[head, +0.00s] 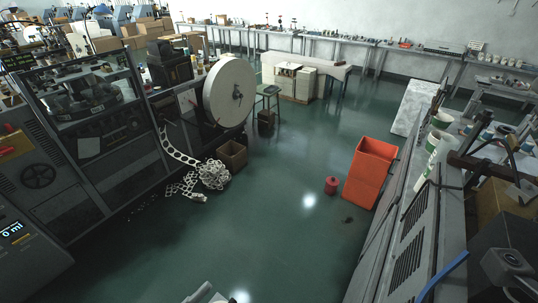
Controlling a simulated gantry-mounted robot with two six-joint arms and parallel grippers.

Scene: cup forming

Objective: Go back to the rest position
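Neither gripper can be made out in the head view. A small grey-white piece shows at the bottom edge, cut off by the frame. I cannot tell whether it belongs to one of my arms. No fingertips and no held object are visible. The cup-forming machine (90,165) stands at the left, with a large pale paper roll (229,92) on its side.
A punched paper strip lies in a heap (212,174) beside a cardboard box (232,154). An orange bin (370,172) and a red canister (331,185) stand on the green floor (270,220). A grey machine (410,240) lines the right side. The middle floor is clear.

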